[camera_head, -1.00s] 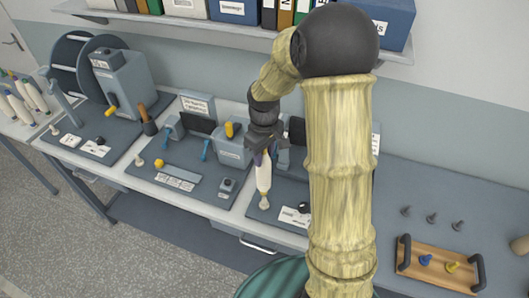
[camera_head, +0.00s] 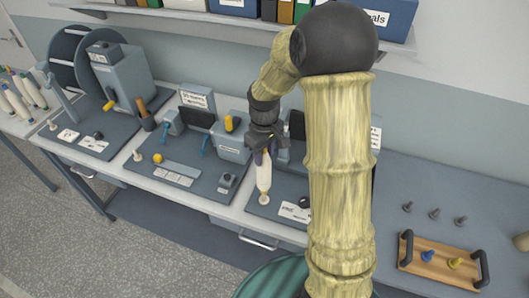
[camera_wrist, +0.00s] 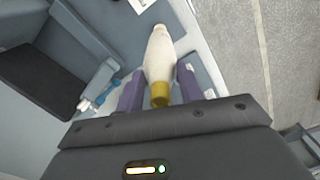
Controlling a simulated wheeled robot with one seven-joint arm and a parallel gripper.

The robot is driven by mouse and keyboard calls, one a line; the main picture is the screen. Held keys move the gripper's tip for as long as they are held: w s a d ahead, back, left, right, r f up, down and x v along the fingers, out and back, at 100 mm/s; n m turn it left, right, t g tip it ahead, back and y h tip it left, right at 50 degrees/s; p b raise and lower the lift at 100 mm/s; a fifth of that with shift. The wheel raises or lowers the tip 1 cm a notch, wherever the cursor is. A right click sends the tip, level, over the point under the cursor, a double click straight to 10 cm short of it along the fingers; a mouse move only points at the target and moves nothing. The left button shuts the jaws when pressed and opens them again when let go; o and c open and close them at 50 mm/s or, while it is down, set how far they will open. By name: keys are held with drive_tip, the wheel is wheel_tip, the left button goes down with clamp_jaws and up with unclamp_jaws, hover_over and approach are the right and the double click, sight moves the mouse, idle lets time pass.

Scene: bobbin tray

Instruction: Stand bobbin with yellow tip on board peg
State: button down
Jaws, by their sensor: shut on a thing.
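My gripper (camera_head: 264,150) is shut on a cream bobbin (camera_head: 263,176), gripping its upper end and holding it roughly upright, narrow end down. In the wrist view the bobbin (camera_wrist: 159,52) lies between the two purple fingers, with its yellow tip (camera_wrist: 160,95) nearest my gripper's palm. Below the bobbin is a small pale round peg foot (camera_head: 263,199) on the dark board (camera_head: 256,210) at the bench's front edge. The bobbin's lower end overlaps this foot in the head view; I cannot tell whether they touch. The peg's shaft is not visible.
A wooden tray (camera_head: 415,264) with black handles holds a blue and a yellow piece at right. Several bobbins (camera_head: 20,95) stand at far left. Grey pegs (camera_head: 434,214) stand behind the tray. A grey box (camera_head: 232,147) stands left of my gripper, and a shelf runs above.

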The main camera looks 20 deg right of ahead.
sight(264, 164)
drive_tip(key=shift+f+b, duration=1.8)
drive_tip(key=shift+f, duration=0.85)
drive_tip(key=c, duration=0.8)
unclamp_jaws()
drive_tip(key=shift+c, duration=0.2)
drive_tip(key=shift+r, duration=0.15)
wheel_tip(264, 164, up, 17)
drive_tip(key=b, duration=0.2)
drive_tip(key=shift+r+b, duration=0.15)
drive_tip(key=shift+b, duration=0.2)
drive_tip(key=s+f+m+t, duration=0.2)
drive_tip(key=s+f+m, duration=0.4)
drive_tip(key=s+f, duration=0.8)
drive_tip(key=shift+s+t, duration=0.2)
drive_tip(key=shift+t, duration=0.1)
